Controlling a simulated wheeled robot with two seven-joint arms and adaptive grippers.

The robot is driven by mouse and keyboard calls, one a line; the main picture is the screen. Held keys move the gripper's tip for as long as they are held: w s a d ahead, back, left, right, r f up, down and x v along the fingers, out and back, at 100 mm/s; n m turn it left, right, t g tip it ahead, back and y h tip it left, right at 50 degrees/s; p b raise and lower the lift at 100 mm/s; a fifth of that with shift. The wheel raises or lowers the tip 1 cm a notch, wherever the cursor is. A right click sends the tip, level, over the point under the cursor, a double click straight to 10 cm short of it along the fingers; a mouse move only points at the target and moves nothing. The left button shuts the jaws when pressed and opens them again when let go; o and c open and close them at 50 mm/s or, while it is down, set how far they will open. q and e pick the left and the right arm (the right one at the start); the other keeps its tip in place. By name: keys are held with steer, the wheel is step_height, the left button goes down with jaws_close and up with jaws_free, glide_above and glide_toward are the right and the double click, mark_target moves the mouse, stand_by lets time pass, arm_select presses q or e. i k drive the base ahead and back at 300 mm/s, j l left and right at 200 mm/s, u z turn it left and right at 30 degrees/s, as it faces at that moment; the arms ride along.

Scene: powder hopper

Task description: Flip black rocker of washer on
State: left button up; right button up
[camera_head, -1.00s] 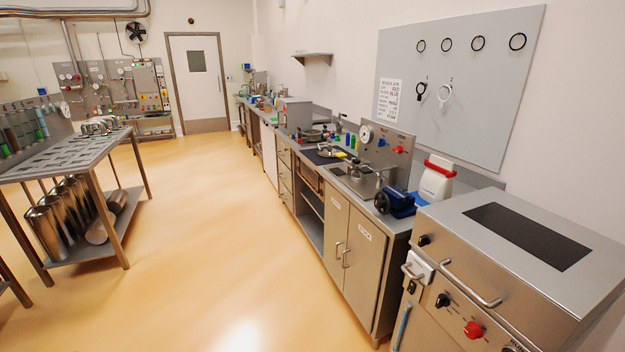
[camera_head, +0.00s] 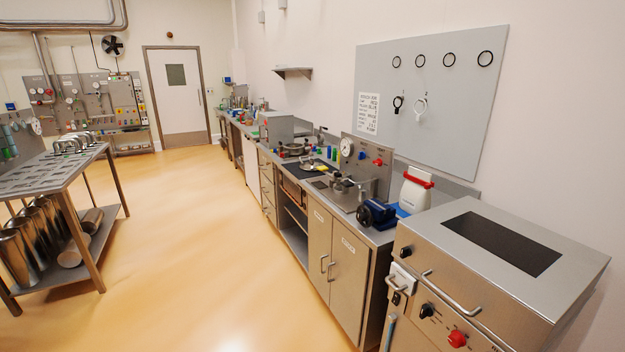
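A steel machine with a dark window in its top (camera_head: 500,243) stands at the lower right; I take it for the washer, but its label is not legible. Its front carries a bar handle (camera_head: 452,293), a black knob (camera_head: 427,310), a red knob (camera_head: 457,339) and another black knob (camera_head: 406,251). A white plate (camera_head: 402,277) sits at its left front corner. A small black switch-like part (camera_head: 397,299) is just below that plate; it may be the black rocker, and its position is too small to tell. Neither of my grippers is in view.
A long steel counter with cabinets (camera_head: 335,268) runs back along the right wall, holding a blue vice (camera_head: 377,214) and a white, red-topped container (camera_head: 416,190). A steel rack table (camera_head: 68,168) stands at the left. The floor between (camera_head: 200,240) is clear.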

mark_target(396, 298)
steer(key=z, duration=1)
